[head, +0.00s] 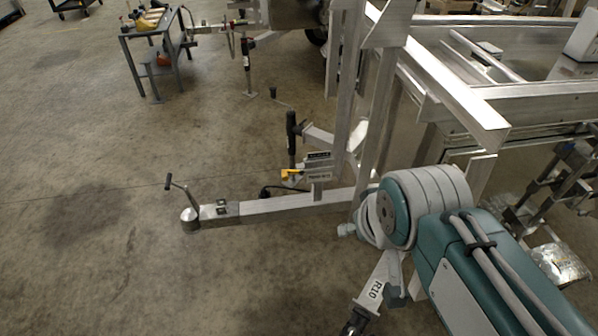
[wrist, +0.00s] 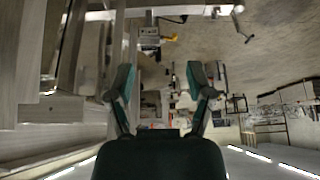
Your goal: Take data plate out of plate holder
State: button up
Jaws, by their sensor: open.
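Two small grey plates with dark markings sit one above the other by the trailer's tongue in the head view: an upper plate (head: 318,156) and a lower plate (head: 319,176). I cannot tell which is the data plate, or make out the plate holder's outline. The plates show small in the wrist view (wrist: 149,39), near the top. My gripper (wrist: 162,85) has its two teal and grey fingers spread wide, with nothing held between them. It is apart from the plates. I cannot make it out clearly in the head view.
A yellow part (head: 291,173) sits just left of the plates. The tongue (head: 290,205) runs left to a coupler (head: 190,219). Trailer rails (head: 455,90) crowd the right. Floor (head: 90,240) on the left is clear.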

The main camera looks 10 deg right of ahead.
aim_at(320, 155)
jog(key=k+j, duration=0.15)
jog(key=j, duration=0.2)
jog(key=k+j+z, duration=0.1)
jog(key=j, duration=0.2)
jog(key=k+j, duration=0.2)
jog(key=j, duration=0.15)
jog(key=i+j+z, duration=0.1)
jog(key=j, duration=0.25)
jog(key=i+j+z, duration=0.1)
jog(key=j, duration=0.2)
jog(key=i+j, duration=0.1)
jog(key=j, duration=0.25)
jog(key=i+j+z, duration=0.1)
jog(key=i+z, duration=0.2)
jog(key=i, duration=0.65)
jog(key=i+l, duration=0.25)
jog(key=i, duration=0.2)
jog(key=l+z, duration=0.05)
